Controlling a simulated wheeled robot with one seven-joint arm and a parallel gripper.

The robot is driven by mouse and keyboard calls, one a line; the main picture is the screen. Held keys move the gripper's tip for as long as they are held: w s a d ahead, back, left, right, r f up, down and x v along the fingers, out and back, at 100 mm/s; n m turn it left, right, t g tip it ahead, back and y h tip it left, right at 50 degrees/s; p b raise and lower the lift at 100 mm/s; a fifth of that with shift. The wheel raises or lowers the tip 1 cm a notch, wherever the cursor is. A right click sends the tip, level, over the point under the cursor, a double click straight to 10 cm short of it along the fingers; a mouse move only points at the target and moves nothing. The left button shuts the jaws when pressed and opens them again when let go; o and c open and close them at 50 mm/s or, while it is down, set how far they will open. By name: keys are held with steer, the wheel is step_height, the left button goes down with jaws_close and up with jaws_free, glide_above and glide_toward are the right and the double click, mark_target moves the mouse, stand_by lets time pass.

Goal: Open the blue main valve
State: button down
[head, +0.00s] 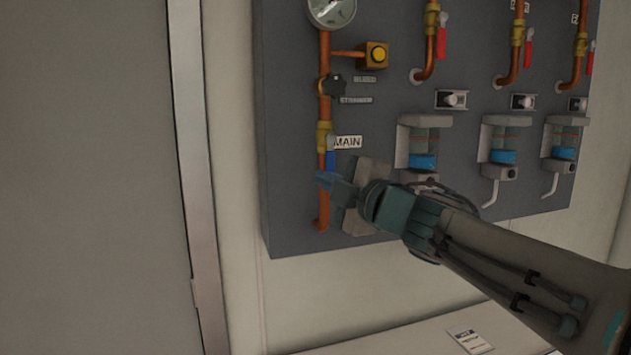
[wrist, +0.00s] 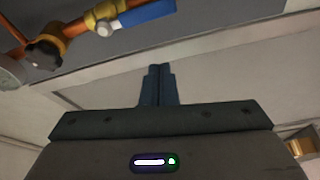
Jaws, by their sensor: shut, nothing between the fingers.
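The blue main valve handle (head: 330,160) hangs down along the copper pipe, beside the MAIN label (head: 347,142) in the head view. Its brass body (head: 323,136) sits just above it. In the wrist view the fingers (wrist: 158,72) are together and empty, apart from the handle in that picture.
A black strainer knob (head: 334,85) and a yellow bleed button (head: 377,54) are above the main valve. Red-handled valves (head: 441,42) and blue-banded filter units (head: 423,160) line the grey panel to the right. A door frame (head: 196,180) stands at left.

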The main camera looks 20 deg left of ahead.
steer(key=shift+v, duration=2.1)
steer(key=shift+s+r, duration=0.15)
steer(key=w+d+f+m+t+h, duration=0.2)
steer(key=d+f+m+h, duration=0.3)
steer(key=d, duration=0.3)
steer(key=w+d+f+m+t+h, duration=0.1)
steer(key=d+f+m+t+h, duration=0.1)
steer(key=d+f+m+h, duration=0.35)
steer(key=w+d+f+m+t+h, duration=0.15)
steer(key=d+m+h, duration=0.25)
steer(key=d+m, duration=0.45)
steer(key=s+d+f+m+g+h, duration=0.2)
steer(key=s+d+f+m+g, duration=0.15)
steer(key=d+f, duration=0.3)
steer(key=s+d+f+m+g+h, duration=0.1)
steer(key=s+d+f+m+g, duration=0.1)
steer(key=s+d+f, duration=0.4)
steer(key=s+f+m+g, duration=0.3)
steer(key=s+f+g, duration=0.2)
steer(key=s+f, duration=0.4)
steer(key=shift+s+y, duration=0.45)
steer(key=shift+s, duration=0.4)
